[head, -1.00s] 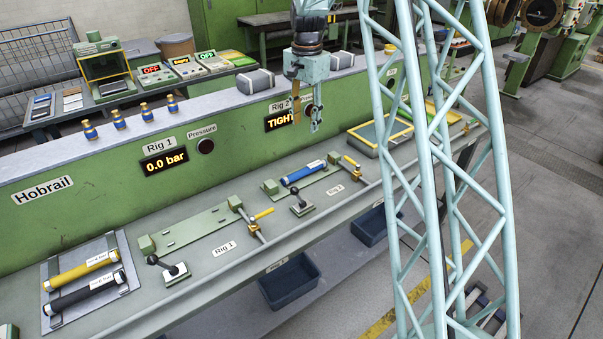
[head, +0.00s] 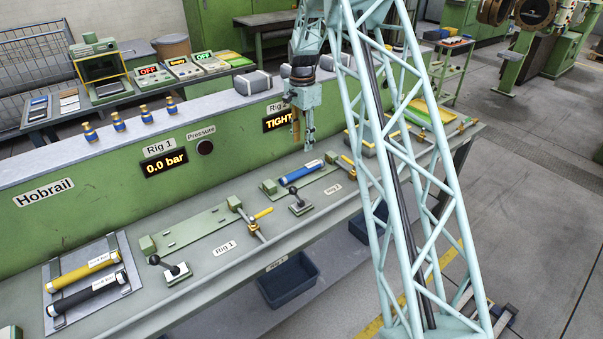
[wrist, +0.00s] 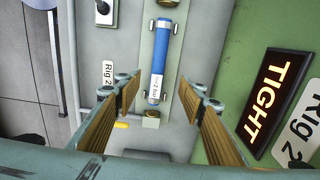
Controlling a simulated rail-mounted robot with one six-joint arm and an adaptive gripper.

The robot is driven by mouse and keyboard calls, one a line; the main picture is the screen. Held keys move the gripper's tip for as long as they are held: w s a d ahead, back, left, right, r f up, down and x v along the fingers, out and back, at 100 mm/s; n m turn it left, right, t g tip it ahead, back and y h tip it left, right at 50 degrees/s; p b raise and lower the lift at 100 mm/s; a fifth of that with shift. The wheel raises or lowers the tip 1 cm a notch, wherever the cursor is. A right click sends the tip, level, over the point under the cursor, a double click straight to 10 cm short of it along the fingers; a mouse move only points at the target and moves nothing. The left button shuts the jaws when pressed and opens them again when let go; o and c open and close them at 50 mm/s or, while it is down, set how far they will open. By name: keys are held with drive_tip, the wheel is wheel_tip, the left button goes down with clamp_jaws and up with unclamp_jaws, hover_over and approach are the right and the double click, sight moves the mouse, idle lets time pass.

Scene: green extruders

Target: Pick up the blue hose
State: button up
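The blue hose (head: 300,173) has a white label and lies in the Rig 2 fixture on the bench. It also shows in the wrist view (wrist: 161,52), running up and down the picture between end blocks. My gripper (head: 309,142) hangs above the bench, close to the Rig 2 fixture and above the hose. In the wrist view its two padded fingers (wrist: 168,100) are wide apart with nothing between them. The near labelled end of the hose shows beyond the gap, apart from the fingers.
The Rig 2 lever clamp (head: 300,203) stands in front of the hose, and a yellow-handled valve (head: 349,160) sits at its right end. The green panel (wrist: 225,60) rises close behind the fixture. A yellow hose (head: 82,270) and a black hose (head: 86,293) lie on a left plate.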

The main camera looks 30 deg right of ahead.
drive_tip(key=shift+f, duration=0.1)
hover_over(303, 168)
drive_tip(key=shift+a+f, duration=0.1)
drive_tip(key=shift+f, duration=4.1)
drive_tip(key=shift+f, duration=0.1)
drive_tip(key=shift+s+f, duration=0.1)
drive_tip(key=shift+f, duration=2.4)
drive_tip(key=shift+c, duration=0.7)
drive_tip(key=c, duration=0.9)
drive_tip(key=shift+r, duration=0.1)
drive_tip(key=shift+r, duration=4.95)
